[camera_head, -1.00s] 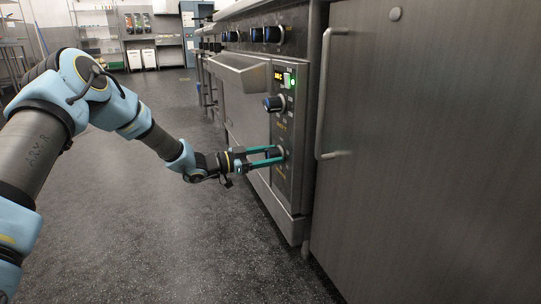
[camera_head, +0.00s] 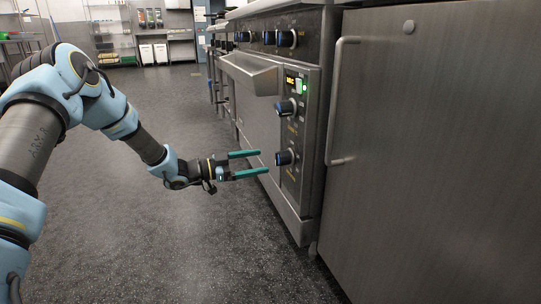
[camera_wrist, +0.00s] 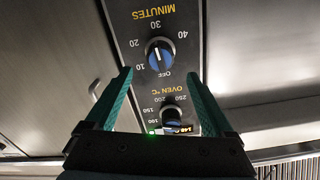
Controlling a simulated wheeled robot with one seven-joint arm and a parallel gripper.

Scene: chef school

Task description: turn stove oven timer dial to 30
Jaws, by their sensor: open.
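The timer dial, a dark knob with a blue rim, is the lower knob on the oven's side panel in the head view (camera_head: 285,158). In the wrist view the timer dial (camera_wrist: 160,53) sits upside down under the word MINUTES, ringed by OFF, 10, 20, 30 and 40. A pale line on its face runs roughly between the 30 side and the OFF side; I cannot tell its exact reading. My gripper (camera_head: 262,162) is open and empty, its teal fingers pointing at the dial and short of it. In the wrist view my gripper (camera_wrist: 157,75) has its fingers spread either side below the dial.
The oven temperature knob (camera_head: 286,108) sits above the timer dial, below a lit display (camera_head: 292,82). The oven door handle (camera_head: 248,72) juts out to the left. A steel cabinet (camera_head: 430,150) with a vertical handle (camera_head: 336,100) stands right. The floor (camera_head: 150,230) is clear.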

